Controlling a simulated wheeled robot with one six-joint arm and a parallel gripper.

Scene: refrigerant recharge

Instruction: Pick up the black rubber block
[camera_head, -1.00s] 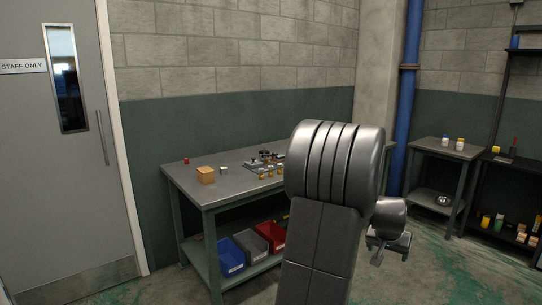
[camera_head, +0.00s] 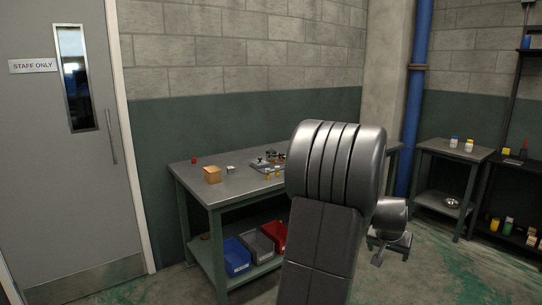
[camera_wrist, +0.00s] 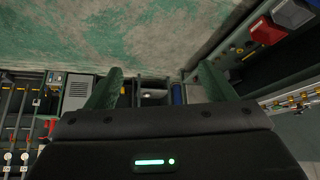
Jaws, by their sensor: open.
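I cannot make out a black rubber block for certain in either view. My gripper (camera_wrist: 160,84) is open in the wrist view, its two fingers apart with nothing seen held between them. In the head view my gripper (camera_head: 388,246) shows only partly, low behind my arm, over the floor to the right of the workbench. My arm hides the right part of the workbench (camera_head: 220,188).
The workbench carries a tan block (camera_head: 212,175), a small pale cube (camera_head: 230,169) and a red item (camera_head: 194,160). Blue (camera_head: 237,256), grey (camera_head: 258,244) and red (camera_head: 273,236) bins sit on its lower shelf. A side table (camera_head: 455,151) and dark rack stand right.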

